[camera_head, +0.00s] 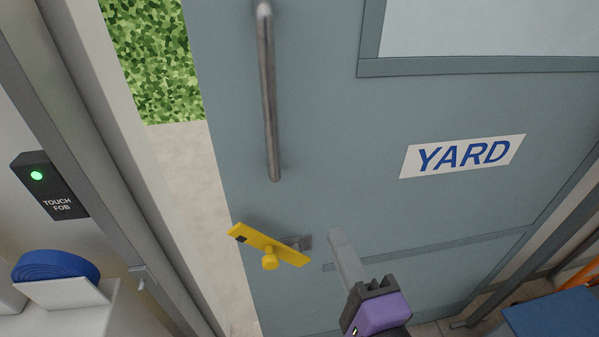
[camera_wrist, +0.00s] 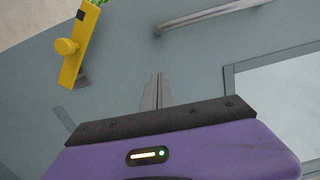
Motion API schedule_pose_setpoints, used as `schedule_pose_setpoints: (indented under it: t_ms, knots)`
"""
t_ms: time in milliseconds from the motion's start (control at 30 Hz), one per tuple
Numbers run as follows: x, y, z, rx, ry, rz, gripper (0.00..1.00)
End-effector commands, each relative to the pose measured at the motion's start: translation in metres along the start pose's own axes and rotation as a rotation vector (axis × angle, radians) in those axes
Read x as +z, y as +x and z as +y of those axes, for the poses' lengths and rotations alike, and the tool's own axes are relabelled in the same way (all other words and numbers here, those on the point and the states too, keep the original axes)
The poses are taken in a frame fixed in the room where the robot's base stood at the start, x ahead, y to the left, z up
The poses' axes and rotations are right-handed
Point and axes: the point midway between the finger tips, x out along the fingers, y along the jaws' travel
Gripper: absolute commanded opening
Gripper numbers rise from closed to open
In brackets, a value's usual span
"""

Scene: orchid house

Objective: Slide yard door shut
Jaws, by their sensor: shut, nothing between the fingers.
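The yard door (camera_head: 330,120) is a grey-blue sliding panel with a YARD sign (camera_head: 463,156). It stands partly open, with a gap on its left between its edge and the frame. A long metal pull bar (camera_head: 268,95) is on its upper left, and it also shows in the wrist view (camera_wrist: 210,16). A yellow latch piece (camera_head: 268,246) with a round knob sits below the bar near the door's left edge. My gripper (camera_head: 336,235) is shut and empty, in front of the door, right of the latch and below the bar. Whether its tips touch the door I cannot tell.
Through the gap (camera_head: 175,170) show a pale floor and green hedge. The door frame post (camera_head: 95,140) stands at left. A black touch-fob box (camera_head: 48,184) with a green light is on the wall, above a blue coil (camera_head: 55,267) on a white ledge. A blue surface (camera_head: 555,315) is at lower right.

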Motion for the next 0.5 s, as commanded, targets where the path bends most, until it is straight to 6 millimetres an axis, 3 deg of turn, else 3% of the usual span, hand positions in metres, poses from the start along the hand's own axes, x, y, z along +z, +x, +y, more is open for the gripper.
schedule_pose_setpoints:
  t_ms: [100,500]
  knots:
    - [0.003,0.007,-0.011,-0.01,0.048,-0.002,0.0]
    - [0.004,0.035,-0.009,-0.014,0.057,-0.004,0.0]
